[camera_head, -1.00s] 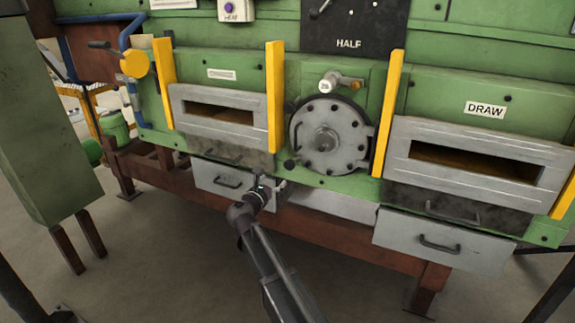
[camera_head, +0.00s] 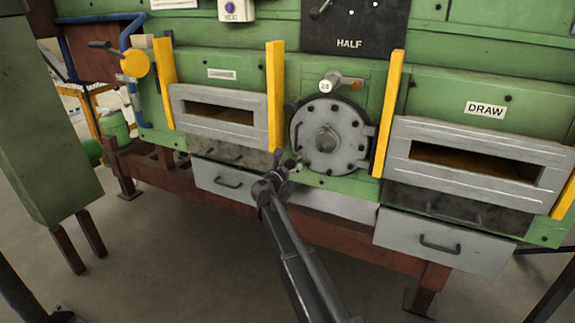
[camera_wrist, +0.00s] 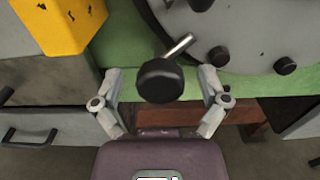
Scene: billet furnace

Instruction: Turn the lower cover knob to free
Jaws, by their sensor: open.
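The round grey bolted cover (camera_head: 330,138) sits on the green furnace front between two yellow posts. The lower cover knob (camera_wrist: 160,81) is black and round, on a short metal stem at the cover's lower left edge. In the wrist view it lies between the spread fingers of my gripper (camera_wrist: 160,104), slightly beyond the tips, and I see no finger touching it. My gripper (camera_head: 286,166) is open, just below and left of the cover in the head view. There the knob is mostly hidden behind or beside the gripper.
The left yellow post (camera_head: 274,97) stands close to the gripper's upper left. Grey drawers with handles hang below, one at left (camera_head: 224,181) and one at right (camera_head: 440,240). The floor in front is clear.

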